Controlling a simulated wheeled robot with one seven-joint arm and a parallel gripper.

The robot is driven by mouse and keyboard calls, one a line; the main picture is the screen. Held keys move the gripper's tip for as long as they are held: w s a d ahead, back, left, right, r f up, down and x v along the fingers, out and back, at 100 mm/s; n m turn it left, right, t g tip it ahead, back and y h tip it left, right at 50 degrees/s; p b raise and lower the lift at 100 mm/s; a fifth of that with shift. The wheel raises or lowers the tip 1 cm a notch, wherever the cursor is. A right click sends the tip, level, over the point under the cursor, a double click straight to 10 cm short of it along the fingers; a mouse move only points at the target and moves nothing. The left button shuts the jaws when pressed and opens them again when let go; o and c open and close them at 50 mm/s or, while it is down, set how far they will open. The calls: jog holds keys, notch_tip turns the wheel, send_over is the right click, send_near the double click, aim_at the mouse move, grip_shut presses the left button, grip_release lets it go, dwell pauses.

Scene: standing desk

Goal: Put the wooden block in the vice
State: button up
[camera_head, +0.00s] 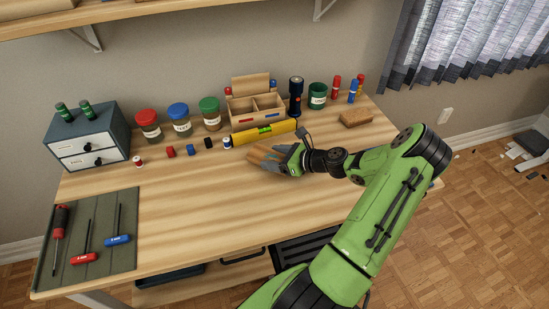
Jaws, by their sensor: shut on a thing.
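My gripper (266,157) is over the back middle of the desk, just in front of the yellow level. It is shut on a tan wooden block (262,149), which shows only in part between the grey fingers. I cannot tell whether the block touches the desk top. I see no vice in this view; my arm covers the right front of the desk.
The yellow level (264,132) lies behind my gripper, before a wooden organizer (245,112). Jars, a black flashlight (296,97) and a brown brick-like block (356,117) line the back. A green mat (88,262) holds tools at left. The front middle is clear.

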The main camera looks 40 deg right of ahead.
jog(key=o, duration=1.1)
jog(key=shift+f, duration=0.1)
